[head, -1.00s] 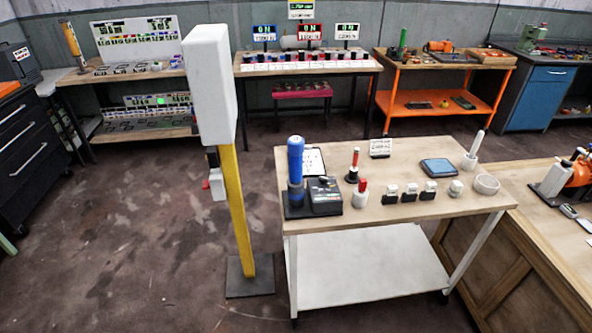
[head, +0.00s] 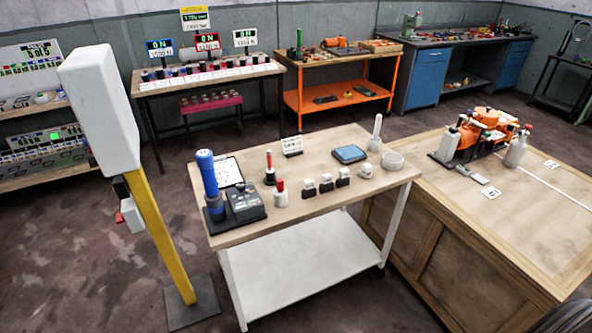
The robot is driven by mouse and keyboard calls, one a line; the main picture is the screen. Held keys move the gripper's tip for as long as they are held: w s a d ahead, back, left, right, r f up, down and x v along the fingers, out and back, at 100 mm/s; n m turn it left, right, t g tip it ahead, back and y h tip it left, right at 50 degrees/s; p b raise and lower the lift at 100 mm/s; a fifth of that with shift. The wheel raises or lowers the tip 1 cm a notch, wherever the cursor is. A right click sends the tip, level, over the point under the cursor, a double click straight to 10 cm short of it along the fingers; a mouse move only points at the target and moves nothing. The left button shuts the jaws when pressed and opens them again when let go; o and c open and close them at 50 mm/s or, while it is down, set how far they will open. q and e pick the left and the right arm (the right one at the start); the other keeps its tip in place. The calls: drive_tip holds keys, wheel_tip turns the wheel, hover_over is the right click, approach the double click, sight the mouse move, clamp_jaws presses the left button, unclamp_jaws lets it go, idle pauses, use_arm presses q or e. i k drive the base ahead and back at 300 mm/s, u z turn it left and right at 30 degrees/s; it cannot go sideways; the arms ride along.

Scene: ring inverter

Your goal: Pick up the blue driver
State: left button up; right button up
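The blue driver (head: 207,175) stands upright at the left end of a small wooden-topped cart (head: 335,210). It has a thick blue body, and its lower end is at a dark stand. A dark grey box (head: 245,204) with small controls sits right beside it and hides part of the stand. Neither of my grippers can be made out in the head view.
A yellow post (head: 160,235) with a white box stands left of the cart. Red-topped tools (head: 280,195), small black-and-white blocks (head: 326,183), a blue-topped pad (head: 350,154) and a white bowl (head: 392,160) share the cart top. A wooden bench (head: 510,215) adjoins it on the right.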

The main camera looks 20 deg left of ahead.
sight(205, 160)
drive_tip(key=z, duration=0.6)
drive_tip(key=i, duration=1.15)
drive_tip(key=u, duration=3.5)
